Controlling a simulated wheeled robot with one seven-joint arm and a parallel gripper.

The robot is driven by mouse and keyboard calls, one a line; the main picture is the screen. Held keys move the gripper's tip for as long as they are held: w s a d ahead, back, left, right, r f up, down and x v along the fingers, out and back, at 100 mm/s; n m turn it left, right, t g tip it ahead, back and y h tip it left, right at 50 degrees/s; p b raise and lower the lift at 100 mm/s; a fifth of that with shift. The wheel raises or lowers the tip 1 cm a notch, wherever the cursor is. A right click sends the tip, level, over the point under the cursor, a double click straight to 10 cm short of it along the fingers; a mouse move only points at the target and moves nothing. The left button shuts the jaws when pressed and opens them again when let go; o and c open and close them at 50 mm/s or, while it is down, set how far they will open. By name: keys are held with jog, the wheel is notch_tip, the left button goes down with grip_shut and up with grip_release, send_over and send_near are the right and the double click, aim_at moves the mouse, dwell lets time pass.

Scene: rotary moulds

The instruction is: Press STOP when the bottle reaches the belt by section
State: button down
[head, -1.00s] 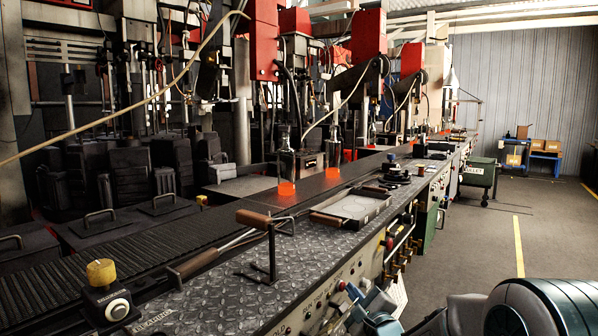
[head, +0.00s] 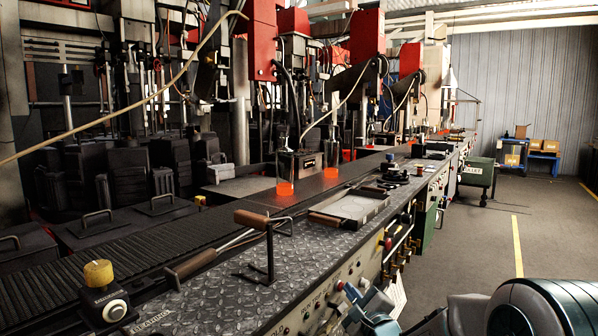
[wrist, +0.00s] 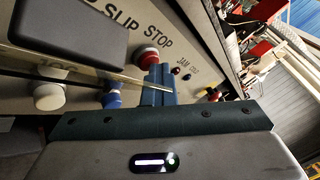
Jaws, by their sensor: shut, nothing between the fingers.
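The STOP button, a red cap in a pale collar (wrist: 148,58), sits under the word STOP on the cream panel in the wrist view. My gripper (wrist: 158,84) is shut and empty, its blue fingertips close beside the button's lower right edge; I cannot tell if they touch. Two clear bottles with glowing orange bases stand upright in the head view: a nearer bottle (head: 285,165) and a farther bottle (head: 332,155).
A blue button (wrist: 112,98) and a white knob (wrist: 48,96) are left of STOP on the panel. A long-handled tool rests on a stand (head: 270,250) on the tread-plate top. A yellow-topped control box (head: 103,290) stands at front left.

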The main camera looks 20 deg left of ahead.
jog(key=d, duration=0.1)
jog(key=s+d, duration=0.1)
jog(key=d, duration=0.1)
jog(key=s+d+p, duration=0.1)
jog(key=d, duration=0.1)
jog(key=shift+s+d+f, duration=0.1)
jog(key=shift+d, duration=0.05)
dwell(0.6)
jog(key=s+d+r+n+g+h+p, duration=0.5)
jog(key=s+d+r+n+h+p, duration=0.45)
jog(key=d+r+p, duration=0.35)
jog(key=s+d+r+n+g+p, duration=0.1)
jog(key=s+r+n+g+p, duration=0.1)
jog(key=s, duration=0.5)
jog(key=s+d+r+n+g+p, duration=0.1)
jog(key=s+r+n+g+p, duration=0.2)
jog(key=s, duration=0.5)
jog(key=s+d+r+n+g+p, duration=0.1)
jog(key=s+r+n+g+p, duration=0.1)
jog(key=s+p, duration=0.4)
jog(key=s+n+g, duration=0.1)
jog(key=n, duration=0.1)
jog(key=shift+s+r+n+h, duration=0.3)
jog(key=shift+n+h, duration=0.05)
